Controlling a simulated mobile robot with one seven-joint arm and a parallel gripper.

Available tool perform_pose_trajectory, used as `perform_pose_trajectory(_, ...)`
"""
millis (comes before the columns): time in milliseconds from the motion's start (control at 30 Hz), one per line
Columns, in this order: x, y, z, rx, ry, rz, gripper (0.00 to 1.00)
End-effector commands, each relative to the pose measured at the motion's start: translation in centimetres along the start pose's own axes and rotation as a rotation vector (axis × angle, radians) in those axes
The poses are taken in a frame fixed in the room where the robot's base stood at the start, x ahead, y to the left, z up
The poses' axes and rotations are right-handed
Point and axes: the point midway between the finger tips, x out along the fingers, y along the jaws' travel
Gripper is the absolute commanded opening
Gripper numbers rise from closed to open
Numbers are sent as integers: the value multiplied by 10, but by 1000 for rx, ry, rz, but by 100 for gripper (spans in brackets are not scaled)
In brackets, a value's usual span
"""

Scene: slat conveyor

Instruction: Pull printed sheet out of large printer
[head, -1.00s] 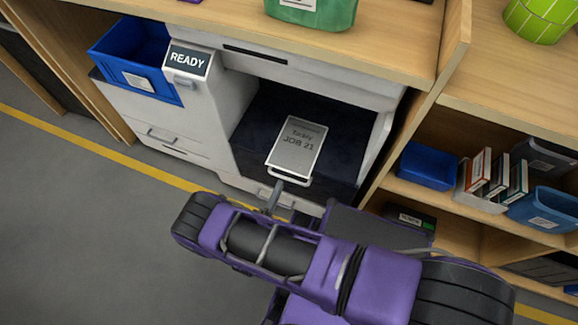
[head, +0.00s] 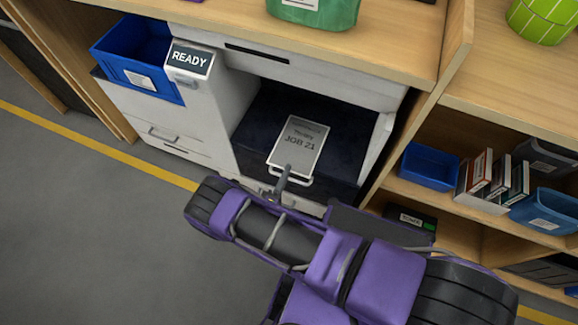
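The printed sheet (head: 299,143), grey with "JOB 21" on it, lies in the dark output bay of the large white printer (head: 215,120). A pale handle-like loop shows at the sheet's front edge. The printer's small panel reads "READY". My purple arm reaches in from the lower right. A thin grey part of my gripper (head: 284,177) shows just in front of the sheet's near edge, overlapping the loop in the picture. I cannot tell whether it touches. The rest of my gripper is hidden behind my arm.
A blue bin (head: 138,60) sits at the printer's left. Wooden shelving (head: 440,200) on the right holds a blue tray (head: 430,166), upright boxes and another blue bin (head: 543,212). The wooden counter overhangs the printer. Grey floor at the lower left is clear.

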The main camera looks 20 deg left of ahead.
Motion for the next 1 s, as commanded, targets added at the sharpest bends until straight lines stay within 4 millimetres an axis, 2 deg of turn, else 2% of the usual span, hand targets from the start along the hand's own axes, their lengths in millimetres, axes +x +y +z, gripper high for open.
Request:
perform_pose_trajectory(33,0,0,0,0,0,0,11)
perform_pose_trajectory(167,0,0,0,0,0,0,0)
perform_pose_trajectory(467,-3,0,0,0,0,0,0)
perform_pose_trajectory(1000,-46,0,-1,1,1,-1,0)
